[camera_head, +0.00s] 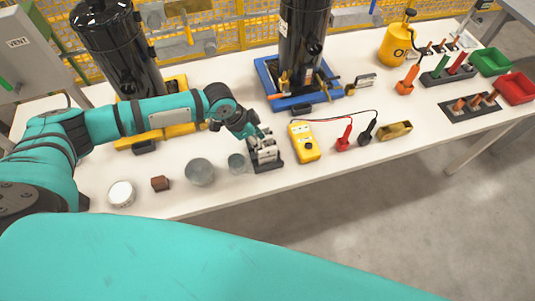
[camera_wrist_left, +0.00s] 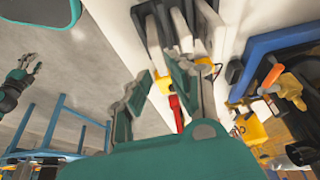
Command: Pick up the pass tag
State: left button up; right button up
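A small dark rack (camera_head: 268,164) with several pale grey upright tags (camera_head: 266,151) stands near the table's front edge. I cannot read which one is the pass tag. In the left wrist view the pale tags (camera_wrist_left: 182,32) show at the top, beyond the fingers. My left gripper (camera_head: 256,138) is right at the rack, above and behind the tags. In the left wrist view its fingers (camera_wrist_left: 157,70) are apart, with no tag visible between them. My right gripper (camera_wrist_left: 27,66) shows at the left of the wrist view, away from the table, its fingers apart.
A yellow multimeter (camera_head: 304,143) with red and black probes lies just right of the rack. A metal cup (camera_head: 237,164), a grey cylinder (camera_head: 200,172), a brown block (camera_head: 160,183) and a white-topped round tin (camera_head: 121,193) stand left. A black compressor on a blue base (camera_head: 296,103) stands behind.

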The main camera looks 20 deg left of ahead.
aim_at(267, 149)
pick_arm(q)
jog(key=shift+d+p+x, duration=0.1)
jog(key=shift+p+x, duration=0.3)
jog(key=shift+x, duration=1.05)
jog(key=shift+d+p+x, duration=0.15)
jog(key=shift+p+x, duration=0.25)
jog(key=shift+x, duration=1.1)
jog(key=shift+r, duration=0.15)
grip_shut()
